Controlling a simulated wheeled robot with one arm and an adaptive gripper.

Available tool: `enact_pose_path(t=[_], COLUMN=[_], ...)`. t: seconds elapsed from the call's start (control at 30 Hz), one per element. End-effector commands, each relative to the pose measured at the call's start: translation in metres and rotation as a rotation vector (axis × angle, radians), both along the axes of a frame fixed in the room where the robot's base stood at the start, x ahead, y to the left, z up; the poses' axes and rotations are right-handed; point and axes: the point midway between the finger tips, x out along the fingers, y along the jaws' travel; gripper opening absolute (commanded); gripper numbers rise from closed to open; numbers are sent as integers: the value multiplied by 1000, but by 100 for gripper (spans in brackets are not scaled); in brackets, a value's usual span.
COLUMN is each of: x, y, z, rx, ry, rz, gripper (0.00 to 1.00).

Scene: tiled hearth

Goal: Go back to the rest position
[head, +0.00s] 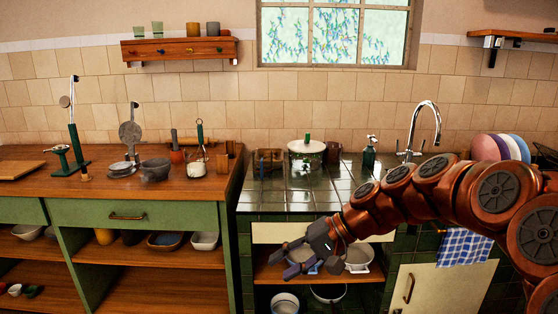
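My arm reaches in from the right edge of the head view, with its copper-coloured links in front of the tiled counter (290,200). My gripper (288,262) is at the arm's left end, pointing left and down in front of the shelf opening under the counter. Its dark fingers look spread apart, with nothing seen held between them. The fingers overlap a pale pot on the shelf in the picture; I cannot tell how far apart they are in depth.
A white pot (359,257) stands on the shelf right of my gripper. On the counter are a lidded pot (307,150), a green soap dispenser (370,152) and a tap (424,125). Plates (487,148) stand behind my arm. A wooden worktop (110,200) with utensils is at left.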

Motion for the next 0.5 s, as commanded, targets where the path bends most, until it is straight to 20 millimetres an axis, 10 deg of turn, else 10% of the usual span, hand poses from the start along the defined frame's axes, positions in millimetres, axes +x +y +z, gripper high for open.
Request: enact_pose_path(t=[0.5], x=[-169], y=[-55], z=[25], rx=[-469], ry=[35], rz=[162], gripper=[37])
